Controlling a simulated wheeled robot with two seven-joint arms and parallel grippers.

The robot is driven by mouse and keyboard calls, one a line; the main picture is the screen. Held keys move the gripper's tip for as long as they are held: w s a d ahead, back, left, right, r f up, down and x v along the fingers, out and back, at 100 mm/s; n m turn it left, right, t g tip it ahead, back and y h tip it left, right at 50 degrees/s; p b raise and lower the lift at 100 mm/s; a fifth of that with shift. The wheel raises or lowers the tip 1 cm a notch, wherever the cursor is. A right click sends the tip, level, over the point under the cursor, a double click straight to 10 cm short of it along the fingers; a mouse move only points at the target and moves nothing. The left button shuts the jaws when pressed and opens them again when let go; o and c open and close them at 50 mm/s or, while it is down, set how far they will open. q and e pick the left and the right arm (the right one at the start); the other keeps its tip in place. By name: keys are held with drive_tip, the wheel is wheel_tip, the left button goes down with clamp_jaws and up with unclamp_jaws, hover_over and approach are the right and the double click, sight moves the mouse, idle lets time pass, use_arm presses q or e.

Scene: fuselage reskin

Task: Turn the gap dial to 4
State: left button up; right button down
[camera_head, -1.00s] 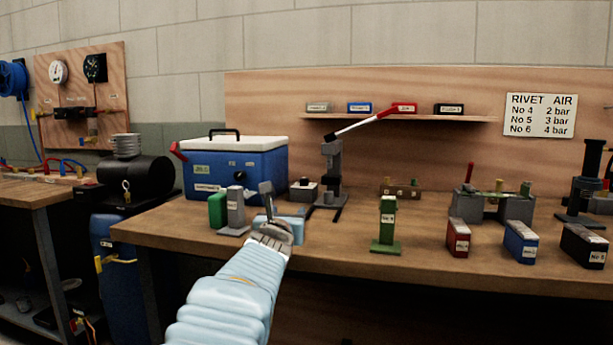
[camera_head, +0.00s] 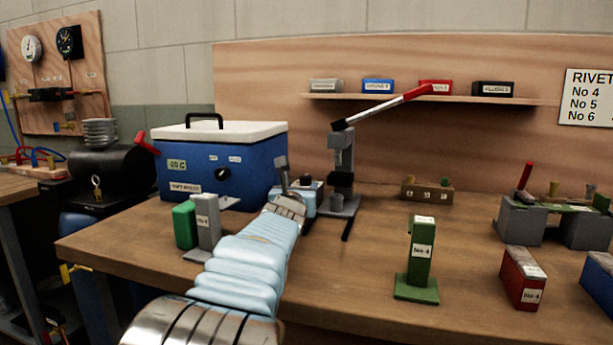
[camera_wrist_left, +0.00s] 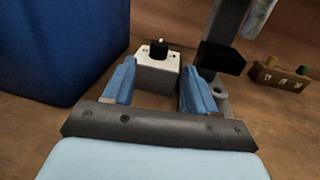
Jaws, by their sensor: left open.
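A small white box with a black knob (camera_wrist_left: 158,48), which looks like the gap dial, sits on the bench in the left wrist view. Its scale is too small to read. In the head view the knob (camera_head: 306,181) shows just behind my left gripper (camera_head: 296,190), which hides much of the box. In the left wrist view my left gripper (camera_wrist_left: 158,85) is open and empty, its two blue fingers apart, with the box just beyond and between them. My right gripper is not in view.
A lever press (camera_head: 342,165) with a red-tipped handle stands close to the right of the box. A blue cooler (camera_head: 250,173) is to the left. A green stand marked No 4 (camera_head: 419,262) and a grey block (camera_head: 207,225) stand on the bench (camera_head: 350,285).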

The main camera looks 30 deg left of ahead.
sight(304, 177)
use_arm(q)
drive_tip(key=p+x, duration=0.2)
drive_tip(key=x, duration=0.7)
drive_tip(key=shift+r, duration=0.15)
drive_tip(key=shift+p+x, duration=0.45)
drive_tip(key=shift+x, duration=0.35)
drive_tip(key=shift+c, duration=0.5)
drive_tip(key=c, duration=0.8)
drive_tip(key=shift+a+f+m+t+h, duration=0.1)
drive_tip(key=shift+f+m+t+h, duration=0.15)
drive_tip(key=shift+h, duration=0.2)
drive_tip(key=shift+a+f+m+t+h, duration=0.1)
drive_tip(key=shift+a+m+t+h, duration=0.05)
drive_tip(key=shift+m+h, duration=0.25)
drive_tip(key=shift+c, duration=0.2)
drive_tip(key=shift+d+r+m+h, duration=0.15)
drive_tip(key=shift+m+h, duration=0.6)
drive_tip(key=shift+h, duration=0.5)
drive_tip(key=shift+d, duration=0.1)
drive_tip(key=o, duration=0.9)
drive_tip(key=shift+r, duration=0.1)
